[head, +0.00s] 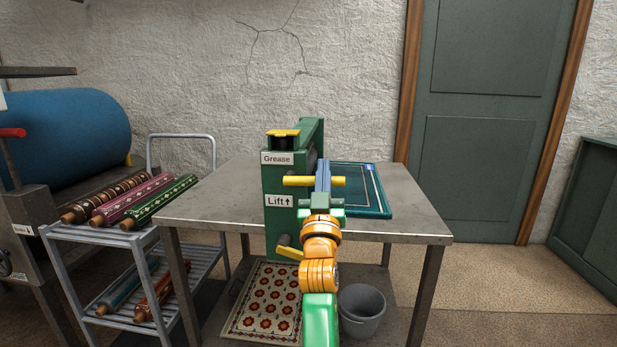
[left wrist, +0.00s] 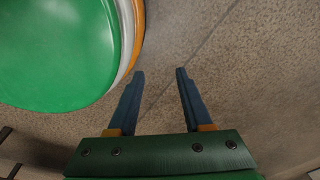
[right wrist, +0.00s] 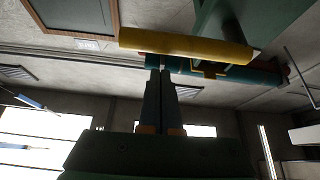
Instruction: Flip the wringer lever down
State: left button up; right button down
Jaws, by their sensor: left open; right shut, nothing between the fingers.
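A green machine (head: 284,222) stands with a "Grease" label and a "Lift↑" label on its front. A yellow bar (head: 296,181) sticks out across it beside the "Lift↑" label. My right gripper (head: 322,166) is shut and empty, in front of this bar and hiding its middle. In the right wrist view the fingertips end at the yellow bar (right wrist: 185,45); I cannot tell whether they touch it. A red-handled lever (head: 13,133) stands up at the far left; its small label is unreadable. My left gripper (left wrist: 158,74) is open and empty above the floor.
A grey table (head: 400,229) bears a teal framed mat (head: 380,208). A patterned rug (head: 262,305) and a grey bucket (head: 361,311) are below. A yellow handle (head: 290,252) sits low on the machine. A cart (head: 147,240) with rolled rugs and a blue drum (head: 75,125) stand left.

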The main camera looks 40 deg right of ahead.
pick_arm(q)
jog(key=f+b, duration=0.1)
jog(key=b, duration=0.2)
jog(key=shift+a+f, duration=0.15)
pick_arm(e)
jog(key=r+v, duration=0.1)
jog(key=v, duration=0.9)
jog(key=shift+a, duration=0.3)
jog(key=shift+s+r, duration=0.1)
